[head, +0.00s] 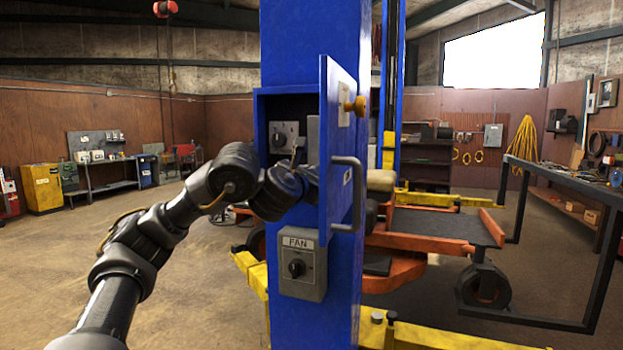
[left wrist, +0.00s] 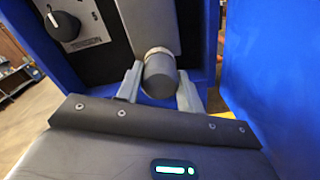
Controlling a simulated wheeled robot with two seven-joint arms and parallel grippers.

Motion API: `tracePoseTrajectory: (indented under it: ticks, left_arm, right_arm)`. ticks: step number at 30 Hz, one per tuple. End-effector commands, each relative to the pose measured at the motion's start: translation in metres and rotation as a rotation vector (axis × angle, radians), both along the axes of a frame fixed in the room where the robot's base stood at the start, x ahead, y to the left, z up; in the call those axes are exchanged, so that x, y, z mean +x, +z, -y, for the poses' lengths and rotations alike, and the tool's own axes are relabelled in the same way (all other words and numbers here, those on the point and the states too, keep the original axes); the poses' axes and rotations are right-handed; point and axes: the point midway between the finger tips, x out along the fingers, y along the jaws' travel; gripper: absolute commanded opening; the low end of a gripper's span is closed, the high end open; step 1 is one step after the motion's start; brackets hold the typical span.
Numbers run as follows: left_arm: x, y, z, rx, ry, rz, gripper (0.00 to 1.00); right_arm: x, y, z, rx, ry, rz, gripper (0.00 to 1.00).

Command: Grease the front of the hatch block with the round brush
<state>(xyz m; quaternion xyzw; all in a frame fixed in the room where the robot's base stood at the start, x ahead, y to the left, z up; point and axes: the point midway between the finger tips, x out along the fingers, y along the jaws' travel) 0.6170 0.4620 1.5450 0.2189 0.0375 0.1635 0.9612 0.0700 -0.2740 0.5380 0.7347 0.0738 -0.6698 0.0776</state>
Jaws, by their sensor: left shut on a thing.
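The blue column (head: 312,30) has an open hatch box with its blue door (head: 338,150) swung out to the right. Inside, the grey hatch block (left wrist: 147,22) shows in the left wrist view, and part of it shows in the head view (head: 313,138). My left gripper (left wrist: 160,92) reaches into the box and is shut on the round brush (left wrist: 160,75), a dark cylinder with a pale ring at its far end. The pale end is at the front of the block; I cannot tell whether it touches. The head view shows the gripper (head: 298,158) partly behind the door's edge. My right gripper is out of view.
A FAN switch box (head: 302,265) is below the hatch. The door's handle (head: 350,190) sticks out at right. An orange mower (head: 430,240) stands behind the column. Open floor lies to the left.

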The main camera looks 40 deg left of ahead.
Motion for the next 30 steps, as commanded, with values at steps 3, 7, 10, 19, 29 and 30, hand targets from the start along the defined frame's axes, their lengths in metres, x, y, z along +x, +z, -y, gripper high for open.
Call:
tracePoseTrajectory:
  ticks: [3,7,10,19,29,30]
  left_arm:
    - [0.0,0.005,0.0,0.0,0.0,0.001,0.19]
    - [-0.001,0.016,0.0,-0.001,0.0,0.001,0.19]
    - [-0.001,0.026,0.001,0.0,0.0,0.001,0.19]
    - [-0.002,0.036,0.001,0.001,0.0,0.0,0.19]
    - [-0.001,0.053,0.001,-0.001,-0.001,0.001,0.19]
    - [-0.001,0.058,0.001,-0.001,-0.001,0.002,0.19]
  right_arm:
    - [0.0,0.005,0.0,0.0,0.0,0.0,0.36]
    - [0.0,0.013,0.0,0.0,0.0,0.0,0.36]
    - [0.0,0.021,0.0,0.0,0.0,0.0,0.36]
    - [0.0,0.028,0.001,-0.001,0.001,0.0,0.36]
    - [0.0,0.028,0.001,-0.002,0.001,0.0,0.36]
    - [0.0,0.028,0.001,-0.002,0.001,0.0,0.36]
